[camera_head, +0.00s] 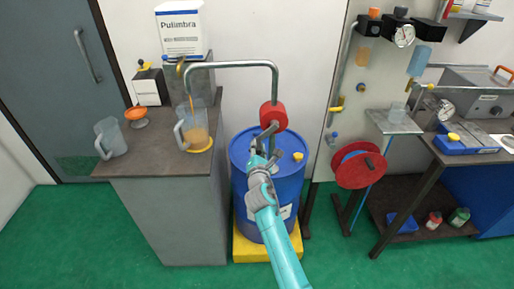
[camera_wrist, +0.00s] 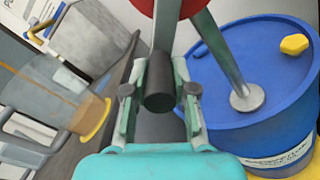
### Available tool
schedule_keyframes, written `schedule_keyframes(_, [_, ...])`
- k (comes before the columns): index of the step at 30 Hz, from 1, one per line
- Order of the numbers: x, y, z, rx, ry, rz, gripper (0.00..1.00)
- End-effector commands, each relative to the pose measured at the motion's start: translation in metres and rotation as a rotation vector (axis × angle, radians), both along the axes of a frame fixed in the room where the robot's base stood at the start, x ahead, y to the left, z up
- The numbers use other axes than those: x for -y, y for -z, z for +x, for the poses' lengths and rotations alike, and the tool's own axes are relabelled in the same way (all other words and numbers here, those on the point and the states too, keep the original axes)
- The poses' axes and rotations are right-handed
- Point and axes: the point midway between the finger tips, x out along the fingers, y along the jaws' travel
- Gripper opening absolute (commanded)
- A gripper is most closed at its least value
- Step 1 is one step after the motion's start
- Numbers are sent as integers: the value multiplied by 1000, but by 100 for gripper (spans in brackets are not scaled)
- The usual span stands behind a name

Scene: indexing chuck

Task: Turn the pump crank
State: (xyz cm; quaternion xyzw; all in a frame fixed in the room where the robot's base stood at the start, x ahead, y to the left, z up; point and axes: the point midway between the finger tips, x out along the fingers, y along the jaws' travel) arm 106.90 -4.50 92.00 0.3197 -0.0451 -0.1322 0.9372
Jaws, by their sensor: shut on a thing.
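The pump has a red body (camera_head: 273,116) on a pipe above the blue drum (camera_head: 239,188). A bent grey pipe (camera_head: 235,64) runs from it left to a spout over a clear jug (camera_head: 198,130). Orange liquid shows in the jug, and an orange stream falls from the spout. The dark crank handle (camera_wrist: 160,82) lies between my gripper's fingers in the wrist view. My gripper (camera_head: 258,152) is shut on this handle, just below the red body. The crank arm is partly hidden behind the handle and my fingers.
The jug stands on a yellow disc on the brown counter (camera_head: 141,158), with an empty jug (camera_head: 110,138) and an orange dish (camera_head: 136,117) further left. A red hose reel (camera_head: 357,167) and a workbench are at right. Green floor in front is clear.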

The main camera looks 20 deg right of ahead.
Motion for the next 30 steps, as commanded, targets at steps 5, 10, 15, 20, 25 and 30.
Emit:
schedule_keyframes(5, [0,2,0,-3,0,2,0])
schedule_keyframes(10, [0,2,0,-2,0,2,51])
schedule_keyframes(15, [0,1,0,-1,0,1,52])
schedule_keyframes(20, [0,1,-1,-1,0,1,52])
schedule_keyframes(25, [-5,2,-14,-2,0,2,52])
schedule_keyframes(30, [-13,2,-44,-1,-1,1,52])
